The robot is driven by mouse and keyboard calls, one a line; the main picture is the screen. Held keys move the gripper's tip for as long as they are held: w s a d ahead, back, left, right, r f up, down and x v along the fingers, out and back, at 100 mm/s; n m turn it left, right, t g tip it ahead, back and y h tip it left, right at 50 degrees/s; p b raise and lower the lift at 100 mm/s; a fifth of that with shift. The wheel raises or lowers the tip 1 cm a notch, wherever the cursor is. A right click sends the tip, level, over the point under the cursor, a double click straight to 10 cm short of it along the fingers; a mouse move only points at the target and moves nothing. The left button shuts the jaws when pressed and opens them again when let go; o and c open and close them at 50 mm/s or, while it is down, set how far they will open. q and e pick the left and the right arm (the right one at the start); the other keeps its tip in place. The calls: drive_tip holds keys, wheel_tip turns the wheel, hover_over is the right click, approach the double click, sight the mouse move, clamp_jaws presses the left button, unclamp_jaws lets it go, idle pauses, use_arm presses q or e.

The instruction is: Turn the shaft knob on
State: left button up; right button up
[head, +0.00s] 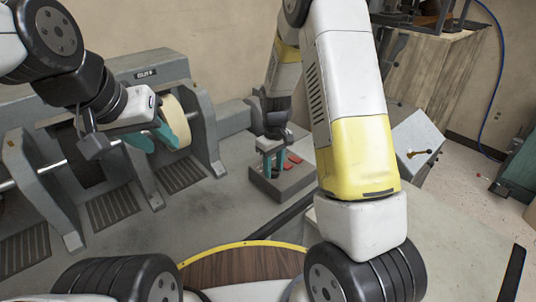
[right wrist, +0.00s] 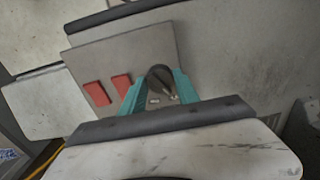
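The dark shaft knob (right wrist: 161,80) sits on a grey control panel (right wrist: 125,55) in the right wrist view. My right gripper (right wrist: 160,92) has its teal fingers apart, one on each side of the knob; I cannot tell whether they touch it. In the head view my right gripper (head: 273,162) points down at the small grey control box (head: 285,187), and the knob is hidden there. My left gripper (head: 154,140) is at the left with its teal fingers apart and empty, in front of the stitching machine (head: 200,110).
Two red buttons (right wrist: 109,88) lie beside the knob on the panel. A cream wheel (head: 172,115) is behind my left gripper. Another grey box (head: 415,140) with a small brass-coloured fitting stands at the right. A round wooden top (head: 245,268) with a yellow rim is at the front.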

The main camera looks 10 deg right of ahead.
clamp_jaws()
